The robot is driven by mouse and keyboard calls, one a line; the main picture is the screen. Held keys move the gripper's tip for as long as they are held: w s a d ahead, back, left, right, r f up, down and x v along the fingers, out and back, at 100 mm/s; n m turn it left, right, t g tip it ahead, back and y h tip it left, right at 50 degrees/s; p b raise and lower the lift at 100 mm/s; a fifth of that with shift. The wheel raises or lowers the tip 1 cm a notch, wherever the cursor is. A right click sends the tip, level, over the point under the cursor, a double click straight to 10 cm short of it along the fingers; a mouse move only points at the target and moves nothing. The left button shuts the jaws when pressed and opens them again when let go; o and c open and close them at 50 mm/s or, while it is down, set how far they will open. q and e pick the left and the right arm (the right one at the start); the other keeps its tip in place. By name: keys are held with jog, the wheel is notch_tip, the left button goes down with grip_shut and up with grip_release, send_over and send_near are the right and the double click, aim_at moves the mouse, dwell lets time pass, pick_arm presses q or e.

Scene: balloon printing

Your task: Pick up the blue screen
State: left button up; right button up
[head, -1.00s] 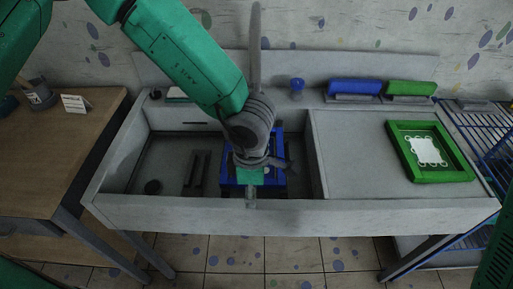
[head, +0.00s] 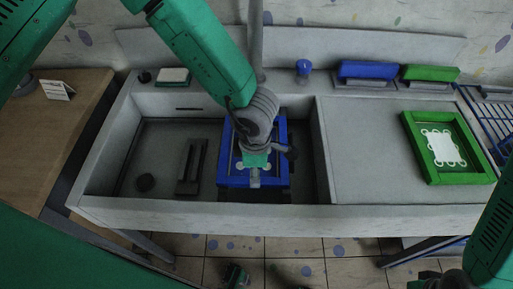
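The blue screen (head: 224,180) is a blue rectangular frame with a pale pattern inside. It is in the sunken bay of the grey workbench, over a dark base. My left gripper (head: 256,178) points down over the front part of the screen, with its fingertips at or near the front frame edge. The wrist and gripper hide the middle of the screen. I cannot tell whether the fingers are closed on the frame or only above it. My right arm shows at the lower right, but its fingers cannot be made out.
A green screen (head: 407,130) with a white pattern lies on the raised right half of the bench (head: 355,160). Blue (head: 369,69) and green (head: 430,73) handled tools and a blue-topped stamp (head: 303,67) stand along the back ledge. A black slotted part (head: 192,168) lies left of the blue screen.

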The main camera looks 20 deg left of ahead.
aim_at(231, 172)
pick_arm(q)
jog(key=shift+w+a+f, duration=0.15)
jog(key=shift+a+f, duration=0.2)
jog(key=shift+f, duration=0.45)
jog(key=f, duration=0.4)
jog(key=shift+a+f, duration=0.2)
jog(key=shift+a, duration=0.15)
jog(key=shift+d+f, duration=0.25)
jog(key=shift+f, duration=0.1)
jog(key=shift+d, duration=0.15)
jog(key=c, duration=0.6)
grip_shut()
jog(key=shift+a, duration=0.25)
